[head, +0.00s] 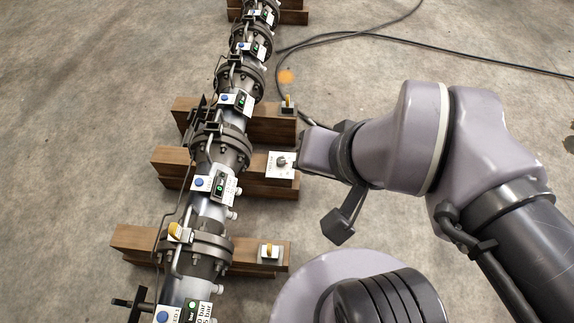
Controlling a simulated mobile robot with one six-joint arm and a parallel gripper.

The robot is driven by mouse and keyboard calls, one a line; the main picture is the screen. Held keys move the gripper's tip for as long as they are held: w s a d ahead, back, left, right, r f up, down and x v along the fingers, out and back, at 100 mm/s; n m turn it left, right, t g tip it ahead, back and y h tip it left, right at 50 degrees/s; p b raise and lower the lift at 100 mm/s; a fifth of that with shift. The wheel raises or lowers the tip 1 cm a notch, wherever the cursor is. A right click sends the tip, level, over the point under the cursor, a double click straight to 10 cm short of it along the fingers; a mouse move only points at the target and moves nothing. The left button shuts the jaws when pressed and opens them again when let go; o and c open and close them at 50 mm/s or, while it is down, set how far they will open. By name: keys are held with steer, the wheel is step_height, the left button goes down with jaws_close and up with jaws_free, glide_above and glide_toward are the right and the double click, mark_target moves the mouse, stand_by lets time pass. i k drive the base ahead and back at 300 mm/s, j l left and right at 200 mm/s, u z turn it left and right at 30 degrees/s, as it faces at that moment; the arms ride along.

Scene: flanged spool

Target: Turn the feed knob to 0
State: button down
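A white plate with a small dark grey knob (281,162) sits on the right end of the middle wooden beam. It looks like the feed knob, but its markings are too small to read, so its setting cannot be told. My gripper (300,160) is at the end of my arm, just right of the plate, close to the knob. Its fingers are mostly hidden behind its own body. I cannot tell whether it is open or touches the knob.
A flanged pipe (213,178) with blue buttons and small displays runs along the left, resting on wooden beams (140,238). Yellow-handled knobs sit on the near beam (269,251) and far beam (288,102). A black cable (345,34) lies on the open concrete floor behind.

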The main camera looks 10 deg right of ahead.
mark_target(281, 160)
steer(key=i+l+u, duration=0.1)
steer(key=l, duration=0.25)
steer(key=i+l+u, duration=0.15)
steer(key=i+l, duration=0.2)
steer(key=i+l+u, duration=0.1)
steer(key=l, duration=0.3)
steer(key=i+l+u, duration=0.1)
steer(key=i+l, duration=0.15)
steer(key=i+l+u, duration=0.1)
steer(key=i, duration=0.2)
steer(key=i+l+u, duration=0.15)
steer(key=i, duration=0.2)
